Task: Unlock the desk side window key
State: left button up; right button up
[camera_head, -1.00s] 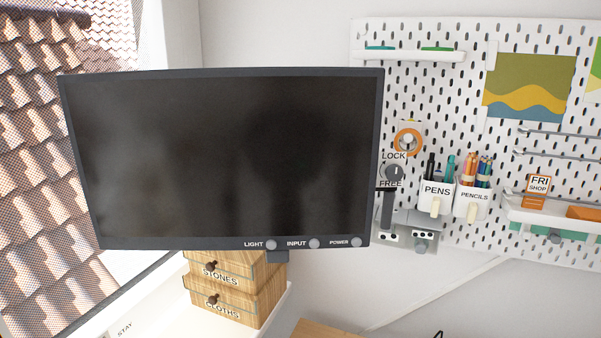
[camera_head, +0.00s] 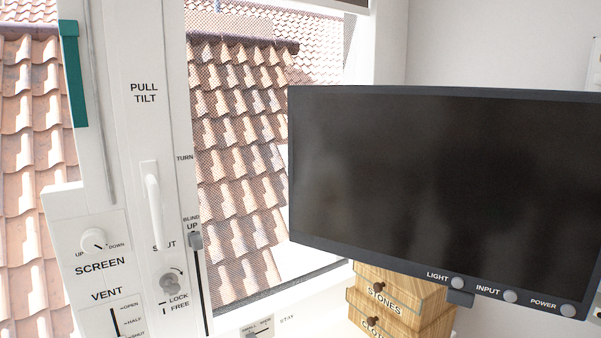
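A grey round key knob (camera_head: 170,282) sits low on the white window frame (camera_head: 150,120), beside the labels LOCK and FREE and a small curved arrow. Which label it points at is too small to tell. Above it is a white upright handle (camera_head: 154,205) with SHUT lettered by its lower end, partly covered by the handle. The words PULL TILT are higher on the frame. Neither of my grippers is in view.
A large dark monitor (camera_head: 445,190) fills the right side. Wooden drawers (camera_head: 400,292) stand below it. Left of the key are a SCREEN knob (camera_head: 93,241) and a VENT slider (camera_head: 114,322). A blind slider (camera_head: 195,240) is just right.

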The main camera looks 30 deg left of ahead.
aim_at(171, 289)
jog(key=u, duration=1.35)
